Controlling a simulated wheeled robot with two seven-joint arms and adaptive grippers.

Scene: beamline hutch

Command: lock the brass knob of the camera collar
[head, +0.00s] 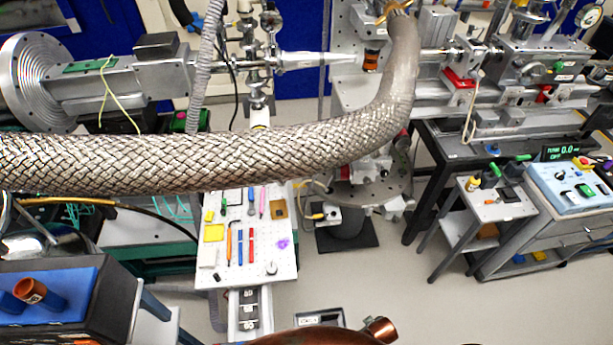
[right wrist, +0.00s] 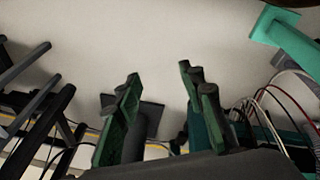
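I cannot make out the camera collar's brass knob for certain. A grey boxy instrument (head: 160,76) with a large round flange (head: 38,80) is at the upper left, partly behind the hose. My right gripper (right wrist: 158,80) shows in the right wrist view with its two green fingers apart and nothing between them. Pale floor lies beyond it.
A white perforated board (head: 262,262) holds several small tools. A grey cart (head: 545,240) with a control box stands at the right. A copper-coloured part (head: 380,329) is at the bottom edge. Floor is clear at lower right.

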